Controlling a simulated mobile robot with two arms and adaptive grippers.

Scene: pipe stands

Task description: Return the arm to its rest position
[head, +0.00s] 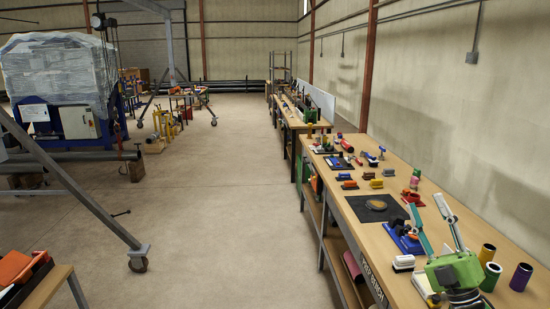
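My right gripper (425,202) is at the lower right, above the near end of the workbench (341,207). Its green body is near the bottom edge, and its two pale fingers point up and away. The fingers stand apart with a gap between them, and I see nothing held. My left gripper is not in view.
Several coloured tubes, including a purple one (521,277), stand right of my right gripper. A black mat (354,207) and small pipe stands lie farther along the bench. A white block (403,263) is left of the gripper.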

